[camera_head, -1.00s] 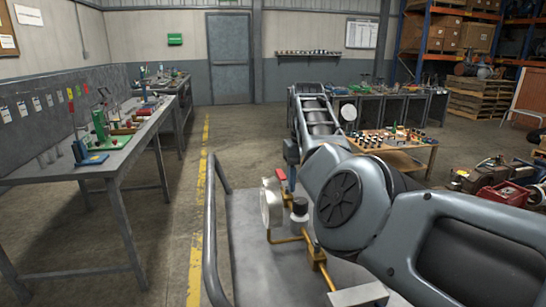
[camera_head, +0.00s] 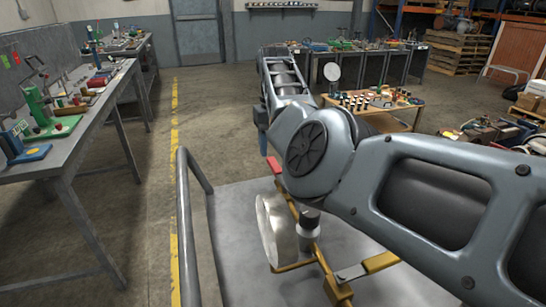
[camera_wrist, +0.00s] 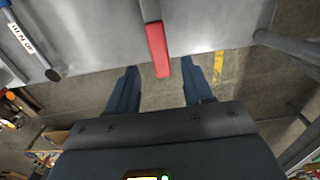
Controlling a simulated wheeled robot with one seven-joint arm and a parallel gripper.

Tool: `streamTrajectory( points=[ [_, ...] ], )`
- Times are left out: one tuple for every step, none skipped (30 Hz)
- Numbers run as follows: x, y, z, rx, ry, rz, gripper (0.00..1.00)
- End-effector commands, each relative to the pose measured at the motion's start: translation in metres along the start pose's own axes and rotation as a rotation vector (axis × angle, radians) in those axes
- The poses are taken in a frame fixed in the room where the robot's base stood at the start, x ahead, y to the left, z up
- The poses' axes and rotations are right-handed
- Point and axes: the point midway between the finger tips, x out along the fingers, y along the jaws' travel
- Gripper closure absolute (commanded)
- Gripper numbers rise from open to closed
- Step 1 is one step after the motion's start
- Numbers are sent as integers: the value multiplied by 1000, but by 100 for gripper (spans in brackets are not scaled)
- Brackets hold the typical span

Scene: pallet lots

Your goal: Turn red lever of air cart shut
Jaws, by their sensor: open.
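The red lever (camera_head: 274,165) is on the air cart, beside the round gauge (camera_head: 268,228) and brass piping. In the wrist view the red lever (camera_wrist: 158,48) points toward my gripper (camera_wrist: 161,66). Its red end lies between the two dark blue fingers in the picture, with space on both sides. I cannot tell whether it is at finger depth. My gripper is open and holds nothing. In the head view my gripper (camera_head: 263,142) hangs just above and left of the lever. My arm hides part of the cart's piping.
The cart has a grey deck (camera_head: 230,225) and a tube handrail (camera_head: 184,230) on its left. A workbench (camera_head: 75,150) with tools stands left. A wooden table (camera_head: 400,118) stands behind my arm. The floor between is clear.

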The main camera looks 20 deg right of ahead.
Motion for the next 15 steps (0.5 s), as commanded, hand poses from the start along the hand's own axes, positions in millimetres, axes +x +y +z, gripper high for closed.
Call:
streamTrajectory(
  points=[
    [9, 0, 1, 0, -4, 0, 49],
    [14, 0, 1, 0, -3, -1, 49],
    [20, 0, 1, 0, -2, -1, 49],
    [24, 0, 1, 0, -2, -1, 49],
    [27, 0, 0, 0, -2, -1, 49],
    [32, 0, 0, 0, -2, -1, 49],
    [35, 0, 0, 0, -2, -1, 49],
    [37, 0, 0, 1, -1, -1, 49],
    [40, 0, 0, 1, 0, -1, 49],
    [42, 0, 0, 1, 0, -1, 49],
    [43, 0, 0, 1, 0, -1, 49],
    [44, 0, 0, 1, -1, -1, 49],
    [45, 0, 0, 1, 0, -1, 49],
    [45, 0, 0, 1, 0, -1, 49],
    [46, 0, 0, 1, 0, -1, 49]
  ],
)
